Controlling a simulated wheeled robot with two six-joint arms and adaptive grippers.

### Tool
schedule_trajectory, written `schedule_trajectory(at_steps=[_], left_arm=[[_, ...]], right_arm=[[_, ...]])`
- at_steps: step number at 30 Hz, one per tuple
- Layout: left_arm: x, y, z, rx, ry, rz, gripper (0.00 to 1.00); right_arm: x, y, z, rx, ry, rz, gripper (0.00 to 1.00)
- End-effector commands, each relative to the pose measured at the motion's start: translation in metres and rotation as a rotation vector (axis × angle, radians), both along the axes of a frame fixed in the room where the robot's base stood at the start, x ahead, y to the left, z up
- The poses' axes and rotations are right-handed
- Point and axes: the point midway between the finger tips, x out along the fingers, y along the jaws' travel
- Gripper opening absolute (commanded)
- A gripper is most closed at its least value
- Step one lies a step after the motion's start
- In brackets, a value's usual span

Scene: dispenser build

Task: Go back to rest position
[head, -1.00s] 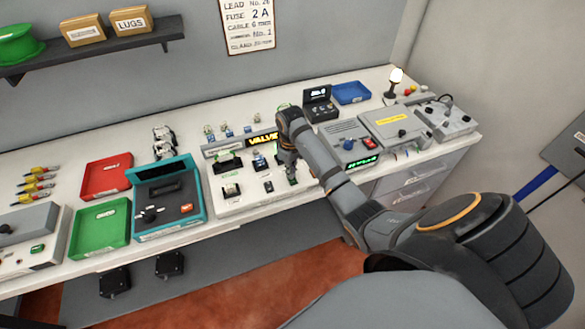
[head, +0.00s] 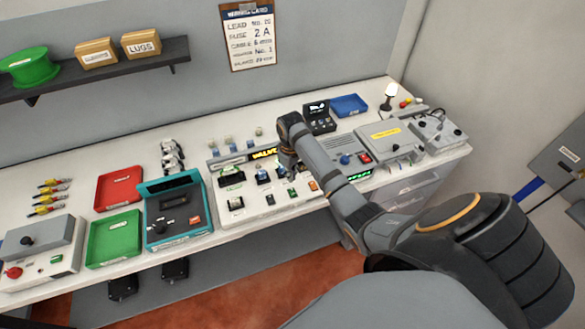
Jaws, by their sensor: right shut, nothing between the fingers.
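My right arm reaches from the lower right to the bench. My right gripper (head: 290,170) points down over the white dispenser panel with the lit "VALVE" display (head: 264,153). It is shut and empty, beside the panel's small modules and buttons. The arm's wrist hides part of the panel, and I cannot tell whether the fingertips touch it. My left gripper is not in view.
The teal device (head: 172,208), green tray (head: 114,238) and red tray (head: 118,188) stand left of the panel. Grey boxes (head: 390,138), a blue tray (head: 349,104) and a lit lamp (head: 389,92) stand to the right. A shelf (head: 100,72) hangs above.

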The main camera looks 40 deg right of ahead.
Motion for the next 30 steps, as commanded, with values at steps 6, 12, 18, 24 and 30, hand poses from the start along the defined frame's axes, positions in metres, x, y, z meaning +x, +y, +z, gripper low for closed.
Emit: schedule_trajectory(at_steps=[6, 12, 18, 24, 30], left_arm=[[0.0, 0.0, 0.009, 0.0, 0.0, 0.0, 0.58], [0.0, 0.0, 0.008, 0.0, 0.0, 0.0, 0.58], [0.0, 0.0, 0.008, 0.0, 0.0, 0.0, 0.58], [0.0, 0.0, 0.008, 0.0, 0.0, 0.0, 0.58], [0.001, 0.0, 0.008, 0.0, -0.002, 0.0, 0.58]], right_arm=[[0.0, 0.0, 0.007, 0.0, 0.001, 0.0, 0.0], [0.0, 0.0, 0.007, 0.0, 0.0, 0.0, 0.0], [-0.002, 0.001, 0.006, -0.001, 0.0, 0.0, 0.0], [-0.053, 0.027, -0.014, -0.037, -0.066, -0.017, 0.0], [-0.116, 0.054, -0.007, -0.054, -0.172, -0.073, 0.0]])
